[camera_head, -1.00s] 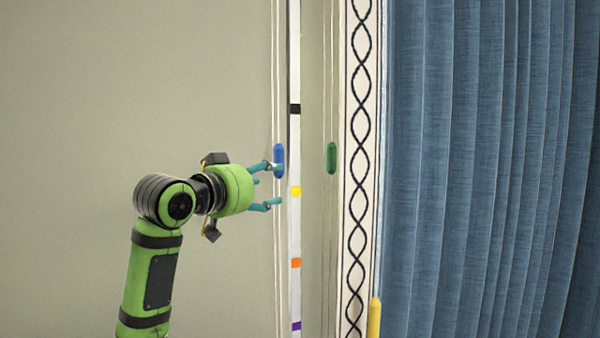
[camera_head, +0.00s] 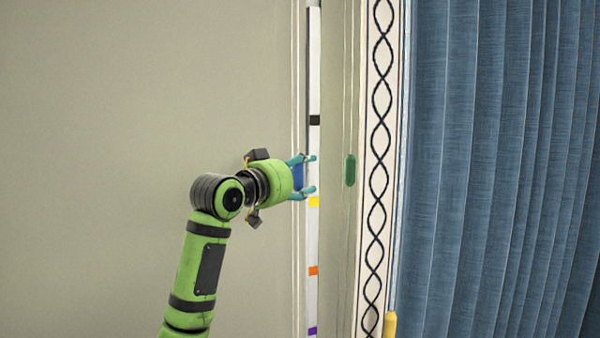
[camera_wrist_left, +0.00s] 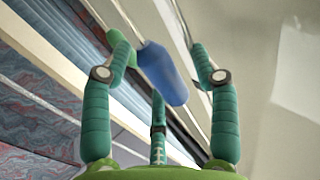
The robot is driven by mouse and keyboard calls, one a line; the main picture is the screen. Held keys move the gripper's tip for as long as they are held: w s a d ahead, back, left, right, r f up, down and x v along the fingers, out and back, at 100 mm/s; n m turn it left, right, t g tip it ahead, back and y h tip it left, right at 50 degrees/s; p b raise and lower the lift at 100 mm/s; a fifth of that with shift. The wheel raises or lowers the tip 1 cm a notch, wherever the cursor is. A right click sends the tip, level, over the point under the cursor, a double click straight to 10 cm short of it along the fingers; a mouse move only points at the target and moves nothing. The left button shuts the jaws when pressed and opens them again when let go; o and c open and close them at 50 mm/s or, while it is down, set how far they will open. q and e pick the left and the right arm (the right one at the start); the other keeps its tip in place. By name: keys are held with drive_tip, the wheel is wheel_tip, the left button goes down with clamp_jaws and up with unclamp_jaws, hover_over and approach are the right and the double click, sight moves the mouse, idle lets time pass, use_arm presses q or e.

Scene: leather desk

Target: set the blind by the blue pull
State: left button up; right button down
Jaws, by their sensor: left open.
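The blue pull (camera_head: 298,175) hangs on thin pale cords in front of the wall, beside a white strip (camera_head: 314,235) with coloured marks. It is level with a spot between the black mark (camera_head: 314,120) and the yellow mark (camera_head: 314,202), nearer the yellow. My left gripper (camera_head: 311,174) is open, its teal fingers above and below the pull and reaching past it. My gripper partly hides the pull in the head view. In the left wrist view, the blue pull (camera_wrist_left: 163,75) shows whole between the spread fingers. My right gripper is in no view.
A green pull (camera_head: 349,170) hangs to the right of the strip. A yellow pull (camera_head: 390,324) is lower right by the patterned border (camera_head: 379,190). Blue curtain (camera_head: 490,170) fills the right side. The wall (camera_head: 130,130) at left is bare.

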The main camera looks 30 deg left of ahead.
use_arm(q)
clamp_jaws()
wheel_tip(320, 180, down, 37)
drive_tip(key=b, duration=2.1)
drive_tip(key=shift+r+b, duration=0.15)
drive_tip(key=shift+b, duration=0.15)
unclamp_jaws()
drive_tip(key=shift+r, duration=0.1)
drive_tip(key=s+a, duration=0.1)
drive_tip(key=s, duration=1.1)
drive_tip(key=shift+a, duration=0.3)
